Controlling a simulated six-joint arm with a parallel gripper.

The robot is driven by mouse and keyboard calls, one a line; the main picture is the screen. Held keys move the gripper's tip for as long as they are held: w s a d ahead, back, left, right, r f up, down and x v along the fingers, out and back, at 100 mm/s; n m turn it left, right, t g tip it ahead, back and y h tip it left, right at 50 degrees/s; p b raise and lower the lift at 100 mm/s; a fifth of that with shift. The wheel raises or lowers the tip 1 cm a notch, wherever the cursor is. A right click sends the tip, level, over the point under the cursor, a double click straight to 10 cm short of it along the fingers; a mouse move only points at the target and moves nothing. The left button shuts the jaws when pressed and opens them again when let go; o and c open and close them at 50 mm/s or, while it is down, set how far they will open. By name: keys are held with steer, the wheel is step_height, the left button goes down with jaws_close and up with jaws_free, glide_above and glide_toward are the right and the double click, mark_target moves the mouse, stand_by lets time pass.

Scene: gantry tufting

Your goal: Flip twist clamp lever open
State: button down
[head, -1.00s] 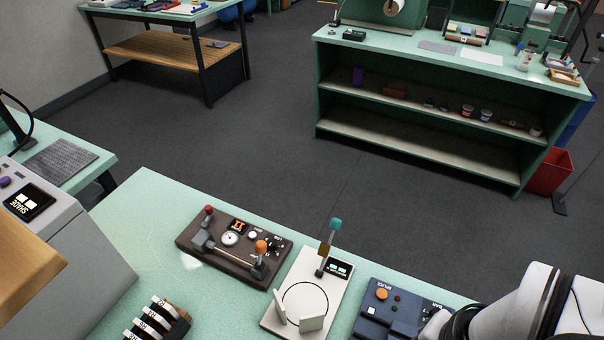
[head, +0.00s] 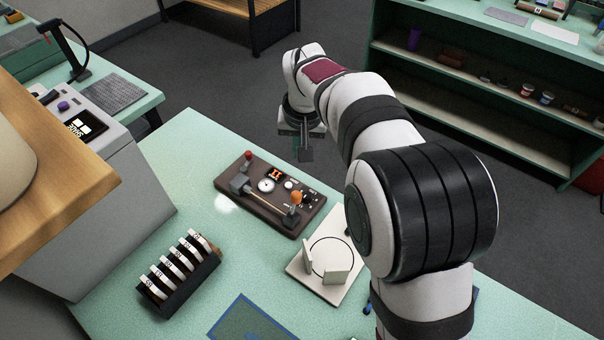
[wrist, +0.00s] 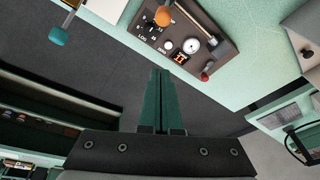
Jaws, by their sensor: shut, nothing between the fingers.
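A dark brown board (head: 262,219) on the bench carries a red-knobbed lever (head: 248,155), an orange-knobbed lever (head: 296,197), a bar between them, a dial and a small display. In the wrist view the orange knob (wrist: 163,16) is at the top and the red knob (wrist: 205,77) is below right. A teal-knobbed lever (wrist: 57,36) shows at upper left there; my arm hides it in the head view. I cannot tell which lever is the twist clamp's. My gripper (head: 305,156) is shut, empty and apart from the levers, beyond the board's far edge in the picture.
A white plate (head: 298,267) with two upright plates stands right of the brown board, partly behind my arm. A rack of labelled white pieces (head: 180,285) stands at front left. A grey machine (head: 125,175) borders the bench on the left. Bench between rack and board is clear.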

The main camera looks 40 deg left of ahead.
mark_target(295, 193)
step_height(295, 193, down, 9)
steer(key=s, duration=0.1)
steer(key=shift+s+d+f, duration=0.15)
steer(key=shift+s+d, duration=0.1)
steer(key=shift+s, duration=0.1)
stand_by(0.3)
steer(key=shift+s+r, duration=0.25)
steer(key=shift+s, duration=0.3)
steer(key=shift+s+r, duration=0.1)
steer(key=shift+s, duration=0.25)
steer(key=shift+s+r, duration=0.1)
steer(key=shift+s, duration=0.85)
steer(key=shift+w, duration=0.2)
